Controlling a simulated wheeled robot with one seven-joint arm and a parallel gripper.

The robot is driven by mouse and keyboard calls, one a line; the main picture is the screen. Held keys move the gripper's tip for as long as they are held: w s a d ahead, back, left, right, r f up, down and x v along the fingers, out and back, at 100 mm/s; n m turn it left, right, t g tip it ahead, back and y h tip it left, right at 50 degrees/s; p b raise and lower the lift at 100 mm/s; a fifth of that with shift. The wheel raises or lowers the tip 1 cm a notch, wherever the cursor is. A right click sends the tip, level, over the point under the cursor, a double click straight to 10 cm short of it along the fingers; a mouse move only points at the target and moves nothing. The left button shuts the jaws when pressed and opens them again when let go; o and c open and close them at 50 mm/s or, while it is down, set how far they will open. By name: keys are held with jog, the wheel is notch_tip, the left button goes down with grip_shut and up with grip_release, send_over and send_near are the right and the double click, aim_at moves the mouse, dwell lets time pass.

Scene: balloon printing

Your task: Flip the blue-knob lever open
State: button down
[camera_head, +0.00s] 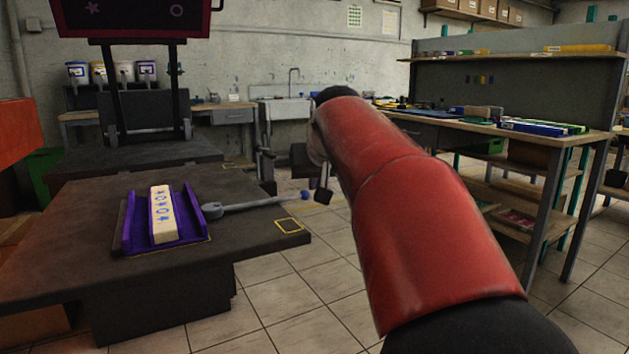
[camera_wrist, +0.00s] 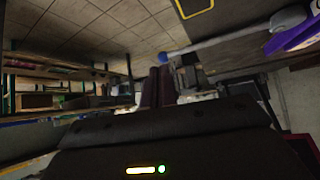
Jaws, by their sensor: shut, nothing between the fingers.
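The lever is a grey bar (camera_head: 250,206) running from a purple holder (camera_head: 190,208) to a blue knob (camera_head: 304,195) past the dark table's right edge. The bar lies nearly flat. A pale block (camera_head: 162,214) with blue star marks sits in the holder. In the wrist view the grey bar (camera_wrist: 225,39) comes from the right and the blue knob (camera_wrist: 168,57) is close to my fingertips. My gripper (camera_wrist: 160,72) is shut and empty beside the knob; I cannot tell whether they touch. My red arm hides part of the gripper in the head view.
The dark table (camera_head: 90,215) carries the holder, with a yellow-outlined mark (camera_head: 289,226) near its right corner. A workbench (camera_head: 500,128) with trays stands at the right. A dark screen with a red frame (camera_head: 130,18) rises behind. Tiled floor (camera_head: 300,300) is open in front.

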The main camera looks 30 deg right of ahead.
aim_at(306, 197)
jog(key=shift+w+r+x, duration=0.25)
jog(key=shift+x, duration=1.5)
jog(key=shift+w+r+x, duration=0.25)
jog(key=shift+x, duration=1.5)
jog(key=shift+w+r+x, duration=0.2)
jog(key=shift+r+x, duration=0.05)
jog(key=shift+x, duration=1.5)
jog(key=shift+d+r, duration=0.1)
jog(key=shift+d, duration=0.15)
